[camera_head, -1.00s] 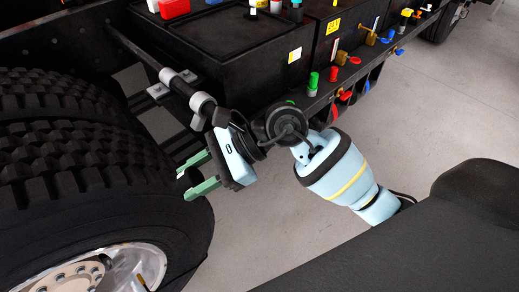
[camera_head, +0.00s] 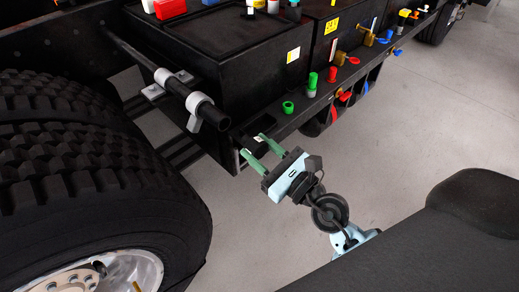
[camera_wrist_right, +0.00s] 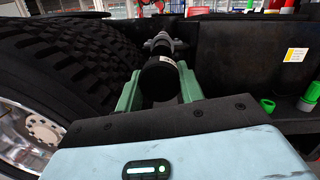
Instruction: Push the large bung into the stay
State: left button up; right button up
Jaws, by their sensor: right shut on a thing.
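The stay (camera_head: 204,106) is a dark tube in light grey clamps along the vehicle's side, its open end facing the front right. In the right wrist view a clamped part of the stay (camera_wrist_right: 160,43) shows beyond the bung. My right gripper (camera_head: 254,145) has its green fingers shut on the large bung (camera_head: 249,144), a short black cylinder with a small white label. The bung (camera_wrist_right: 159,82) sits between the fingers in the right wrist view. In the head view it is below and right of the stay's end, apart from it. My left gripper is not in view.
A large black tyre (camera_head: 80,170) stands at the left. Black boxes (camera_head: 230,55) line the vehicle behind the stay. A ledge at right carries several coloured caps, including a green ring (camera_head: 288,107). The grey floor (camera_head: 420,110) is open at right.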

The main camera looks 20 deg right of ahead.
aim_at(250, 143)
dwell(0.4)
jog(key=shift+f+p+x, duration=0.2)
jog(key=shift+p+x, duration=0.2)
jog(key=shift+x, duration=2.45)
jog(key=shift+w+f, duration=0.15)
jog(key=shift+w+a, duration=0.15)
jog(key=shift+w, duration=0.15)
jog(key=shift+x, duration=1.05)
jog(key=shift+w, duration=0.15)
